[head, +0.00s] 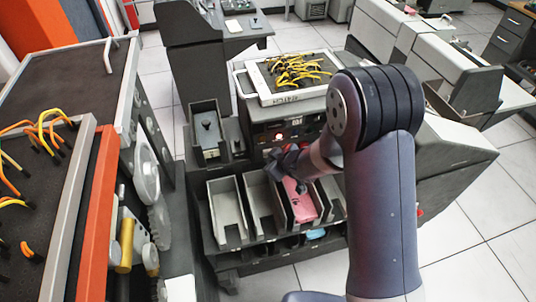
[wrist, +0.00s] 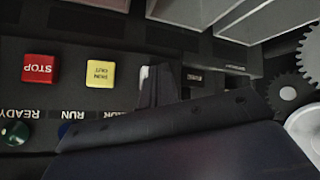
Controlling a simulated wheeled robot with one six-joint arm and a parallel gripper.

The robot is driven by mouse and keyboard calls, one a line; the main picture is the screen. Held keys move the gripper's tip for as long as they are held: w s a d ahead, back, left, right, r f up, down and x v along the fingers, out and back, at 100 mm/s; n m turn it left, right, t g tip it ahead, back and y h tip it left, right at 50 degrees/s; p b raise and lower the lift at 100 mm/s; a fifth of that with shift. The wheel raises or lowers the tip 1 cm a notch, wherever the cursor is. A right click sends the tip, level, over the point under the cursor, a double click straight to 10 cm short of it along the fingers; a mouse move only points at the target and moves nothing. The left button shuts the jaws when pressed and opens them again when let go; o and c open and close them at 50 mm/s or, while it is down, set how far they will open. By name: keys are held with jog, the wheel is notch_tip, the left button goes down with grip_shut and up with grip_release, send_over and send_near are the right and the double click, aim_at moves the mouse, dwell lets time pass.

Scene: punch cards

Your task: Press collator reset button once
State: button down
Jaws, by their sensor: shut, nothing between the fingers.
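The collator (head: 260,225) is the dark machine in the middle of the head view, with a wired board on top and card pockets in front. In the wrist view its button panel (wrist: 125,50) appears upside down. It shows a red STOP button (wrist: 40,68), a yellow RUN OUT button (wrist: 100,74) and a sliver of a white button (wrist: 144,77). I cannot read a label on the white one. My gripper (wrist: 160,84) is shut and empty, its tip at the white button and covering most of it. Contact cannot be told. In the head view my gripper (head: 287,160) is by the panel.
Card pockets (head: 227,212) line the collator's front, one holding pink cards (head: 299,200). A plugboard with yellow wires (head: 290,72) lies on top. Another machine with orange wires (head: 75,150) stands close on the left. White floor tiles (head: 480,235) are clear at right.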

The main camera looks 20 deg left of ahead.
jog(key=shift+w+a+p, duration=0.25)
jog(key=shift+w+p, duration=0.1)
jog(key=shift+w, duration=0.05)
dwell(0.4)
dwell(0.4)
jog(key=shift+s+d+b, duration=0.5)
jog(key=shift+s+b, duration=0.05)
jog(key=shift+s, duration=0.25)
jog(key=s+d+b, duration=0.1)
jog(key=s, duration=0.1)
jog(key=s+d+b, duration=0.1)
jog(key=s, duration=0.1)
jog(key=shift+s+d+b, duration=0.1)
jog(key=shift+d+b, duration=0.2)
dwell(0.4)
